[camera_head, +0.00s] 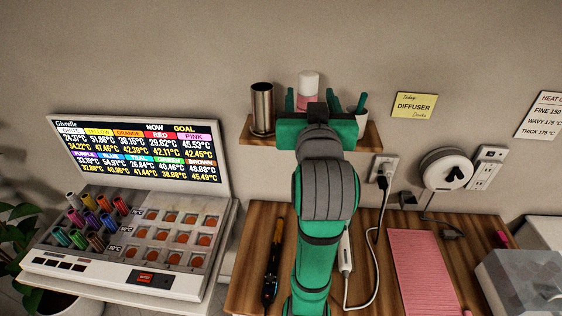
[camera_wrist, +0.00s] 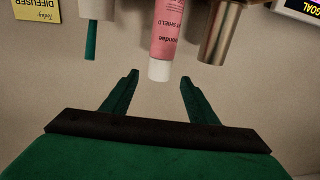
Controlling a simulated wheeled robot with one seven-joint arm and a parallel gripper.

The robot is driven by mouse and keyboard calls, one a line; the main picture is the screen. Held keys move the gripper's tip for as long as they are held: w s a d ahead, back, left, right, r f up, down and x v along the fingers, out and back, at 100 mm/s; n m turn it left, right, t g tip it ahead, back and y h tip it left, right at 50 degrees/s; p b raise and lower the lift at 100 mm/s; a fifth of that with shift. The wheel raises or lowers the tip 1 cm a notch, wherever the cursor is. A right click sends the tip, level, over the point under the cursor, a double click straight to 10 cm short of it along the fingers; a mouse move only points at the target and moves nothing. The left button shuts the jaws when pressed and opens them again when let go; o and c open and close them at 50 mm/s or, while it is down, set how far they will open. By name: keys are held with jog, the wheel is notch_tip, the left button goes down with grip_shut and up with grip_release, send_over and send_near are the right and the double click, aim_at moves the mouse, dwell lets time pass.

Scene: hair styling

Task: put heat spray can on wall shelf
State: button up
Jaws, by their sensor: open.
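The heat spray can (camera_head: 308,80), pink with a white cap, appears upright on the wooden wall shelf (camera_head: 372,136); my arm hides its lower part. In the wrist view the can (camera_wrist: 167,32) appears inverted, with its cap toward my gripper. My gripper (camera_head: 307,96) is in front of the can at the shelf. In the wrist view my gripper (camera_wrist: 159,78) is open and empty. Its two fingertips lie either side of the cap's end in the picture; I see no contact. The can's base is out of the wrist view.
A metal cup (camera_head: 262,106) stands left of the can on the shelf, and a white cup with green-handled tools (camera_head: 356,122) stands right. Below is a wooden table (camera_head: 250,270) with a pink mat (camera_head: 422,270) and corded tools. A curler station (camera_head: 130,245) stands left.

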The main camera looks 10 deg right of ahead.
jog(key=a+f+y, duration=0.1)
jog(key=a+f, duration=0.1)
jog(key=f, duration=0.7)
jog(key=a+f, duration=0.2)
jog(key=f, duration=0.7)
jog(key=shift+n+g+y, duration=0.3)
jog(key=shift+g+y, duration=0.2)
jog(key=shift+g, duration=0.1)
jog(key=s+a+f, duration=0.2)
jog(key=s+f, duration=0.2)
jog(key=f, duration=0.3)
jog(key=s+a+f, duration=0.2)
jog(key=s+f, duration=0.3)
jog(key=f, duration=0.3)
jog(key=s+a+f, duration=0.3)
jog(key=s+f, duration=0.2)
jog(key=f, duration=0.2)
jog(key=shift+s+f, duration=0.2)
jog(key=shift+f, duration=0.15)
jog(key=s+a+f, duration=0.1)
jog(key=s+f, duration=0.1)
jog(key=s, duration=0.7)
jog(key=s+a+f+n+y, duration=0.1)
jog(key=s+a, duration=0.1)
jog(key=s, duration=0.7)
jog(key=s+a+f+g, duration=0.1)
jog(key=s+a+f, duration=0.1)
jog(key=s, duration=0.7)
jog(key=shift+f+n+y, duration=0.3)
jog(key=shift+n+y, duration=0.1)
